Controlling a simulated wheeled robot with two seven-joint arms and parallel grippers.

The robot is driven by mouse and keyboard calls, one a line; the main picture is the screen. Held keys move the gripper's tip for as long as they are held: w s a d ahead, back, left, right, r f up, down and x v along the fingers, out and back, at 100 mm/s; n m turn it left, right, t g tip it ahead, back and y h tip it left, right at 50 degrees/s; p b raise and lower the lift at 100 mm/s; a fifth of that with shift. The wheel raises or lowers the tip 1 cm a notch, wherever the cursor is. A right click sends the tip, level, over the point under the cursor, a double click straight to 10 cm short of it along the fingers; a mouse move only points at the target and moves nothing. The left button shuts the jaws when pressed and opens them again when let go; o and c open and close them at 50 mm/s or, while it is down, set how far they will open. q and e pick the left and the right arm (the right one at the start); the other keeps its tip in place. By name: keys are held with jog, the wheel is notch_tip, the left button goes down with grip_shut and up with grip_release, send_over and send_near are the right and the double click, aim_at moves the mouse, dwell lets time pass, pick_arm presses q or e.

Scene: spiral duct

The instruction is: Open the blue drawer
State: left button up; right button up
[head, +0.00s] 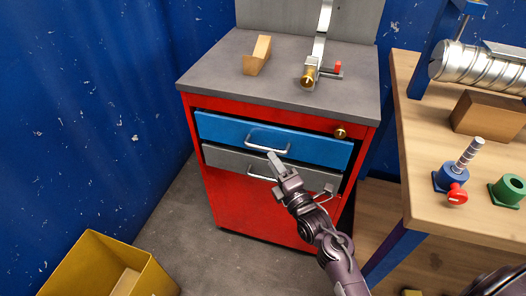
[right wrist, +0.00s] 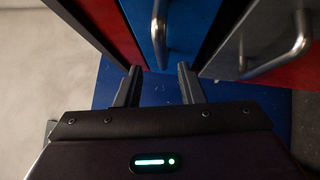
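The blue drawer (head: 225,130) is the upper drawer of a red cabinet (head: 230,195), with a silver bar handle (head: 268,148). I cannot tell whether it is fully closed. My right gripper (head: 274,162) is just in front of and below this handle. In the right wrist view the gripper (right wrist: 159,78) is open, with nothing between its fingers. The handle (right wrist: 158,35) lies ahead of the fingertips, roughly in line with the gap and apart from them. The blue front (right wrist: 185,25) shows behind it. My left gripper is not in view.
A grey drawer (head: 225,160) with its own handle (head: 258,176) sits directly below. A brass knob (head: 340,133) is at the cabinet's upper right. A wooden workbench (head: 430,190) stands at the right, a yellow bin (head: 85,265) at lower left. Floor is clear left of the cabinet.

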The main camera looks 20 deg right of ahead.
aim_at(263, 148)
jog(key=x, duration=0.7)
jog(key=shift+a+f, duration=0.1)
jog(key=shift+f, duration=0.05)
grip_shut()
